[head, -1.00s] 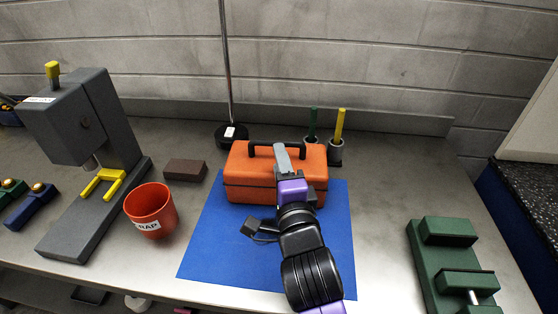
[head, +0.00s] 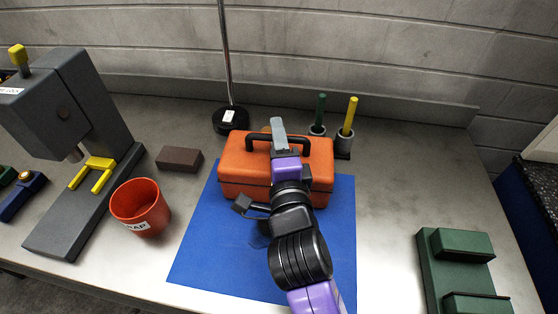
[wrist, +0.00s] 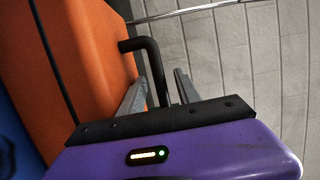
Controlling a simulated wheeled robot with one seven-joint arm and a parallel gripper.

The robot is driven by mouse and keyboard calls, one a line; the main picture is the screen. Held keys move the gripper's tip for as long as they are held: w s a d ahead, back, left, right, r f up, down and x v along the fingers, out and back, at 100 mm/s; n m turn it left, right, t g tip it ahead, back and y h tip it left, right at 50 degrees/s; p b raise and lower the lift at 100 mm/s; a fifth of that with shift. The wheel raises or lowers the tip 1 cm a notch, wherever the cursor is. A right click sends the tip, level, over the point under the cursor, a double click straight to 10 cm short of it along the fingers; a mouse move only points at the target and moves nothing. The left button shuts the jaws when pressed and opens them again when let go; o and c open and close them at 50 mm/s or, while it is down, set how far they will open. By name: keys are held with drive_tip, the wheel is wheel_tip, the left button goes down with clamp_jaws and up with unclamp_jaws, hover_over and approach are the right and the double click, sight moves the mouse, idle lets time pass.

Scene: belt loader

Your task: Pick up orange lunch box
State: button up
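The orange lunch box (head: 243,167) stands on the blue mat (head: 215,240) with its black handle (head: 256,138) raised. My gripper (head: 278,129) is over the middle of the box top, at the handle. In the wrist view, the orange box (wrist: 88,55) fills the upper left. The black handle (wrist: 154,65) reaches between the two grey fingers of my gripper (wrist: 160,88). The fingers are apart, with a gap showing between the handle and the right finger. My wrist hides part of the box front.
A red cup (head: 140,207), a brown block (head: 179,159) and a grey press (head: 75,110) stand left. A pole base (head: 230,119) and a holder with green and yellow sticks (head: 343,146) stand behind the box. A green fixture (head: 440,280) is at right.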

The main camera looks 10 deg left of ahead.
clamp_jaws()
idle(1.3)
